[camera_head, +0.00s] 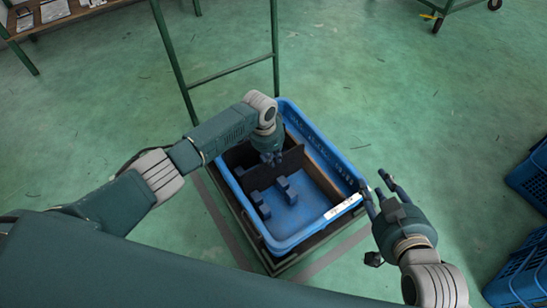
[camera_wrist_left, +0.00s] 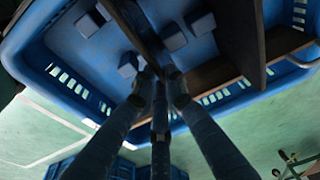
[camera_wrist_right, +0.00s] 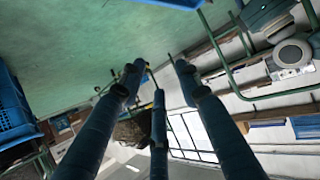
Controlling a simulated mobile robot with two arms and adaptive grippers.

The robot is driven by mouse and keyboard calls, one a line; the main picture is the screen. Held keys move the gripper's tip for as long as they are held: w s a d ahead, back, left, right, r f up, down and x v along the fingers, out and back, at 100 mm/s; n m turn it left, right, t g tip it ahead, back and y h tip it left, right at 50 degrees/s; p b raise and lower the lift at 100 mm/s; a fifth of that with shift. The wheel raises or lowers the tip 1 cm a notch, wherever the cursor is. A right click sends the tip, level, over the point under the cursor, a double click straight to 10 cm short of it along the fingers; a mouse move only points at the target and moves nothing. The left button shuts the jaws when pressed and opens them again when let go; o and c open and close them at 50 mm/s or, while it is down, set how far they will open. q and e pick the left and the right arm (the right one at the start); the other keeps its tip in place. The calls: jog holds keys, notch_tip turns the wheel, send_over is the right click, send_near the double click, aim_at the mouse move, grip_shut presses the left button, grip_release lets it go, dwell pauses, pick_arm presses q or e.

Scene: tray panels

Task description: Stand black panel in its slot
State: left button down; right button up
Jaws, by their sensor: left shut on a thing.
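The black panel (camera_head: 292,160) stands on edge across the blue crate (camera_head: 292,243). My left gripper (camera_head: 272,160) is over the crate and shut on the panel's top edge. In the left wrist view the panel (camera_wrist_left: 138,32) runs as a thin dark strip to my fingertips (camera_wrist_left: 160,82). Blue slot blocks (camera_head: 285,189) stand on the crate floor in front of the panel. Whether its lower edge sits between blocks is hidden. My right gripper (camera_head: 379,190) is open and empty, outside the crate on the right.
A brown panel (camera_head: 318,160) lines the crate's right wall. Another dark panel (camera_wrist_left: 240,35) shows in the left wrist view. More blue crates (camera_head: 520,280) stand at the right edge. A green metal frame (camera_head: 232,72) rises behind the crate. The floor around is mostly clear.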

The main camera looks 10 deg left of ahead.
pick_arm(q)
jog(key=shift+f, duration=0.4)
pick_arm(e)
jog(key=w+r, duration=0.1)
jog(key=r+t, duration=0.1)
jog(key=r, duration=0.1)
jog(key=shift+w+a, duration=0.4)
jog(key=shift+f, duration=0.1)
pick_arm(q)
jog(key=c, duration=1.7)
grip_release()
pick_arm(e)
jog(key=shift+s+f, duration=0.15)
jog(key=shift+f, duration=0.05)
jog(key=shift+d+f, duration=0.1)
pick_arm(q)
jog(key=r, duration=0.4)
jog(key=s+a+r, duration=0.1)
jog(key=r, duration=0.7)
jog(key=shift+s+a, duration=0.15)
jog(key=shift+s, duration=0.1)
jog(key=shift+f, duration=0.1)
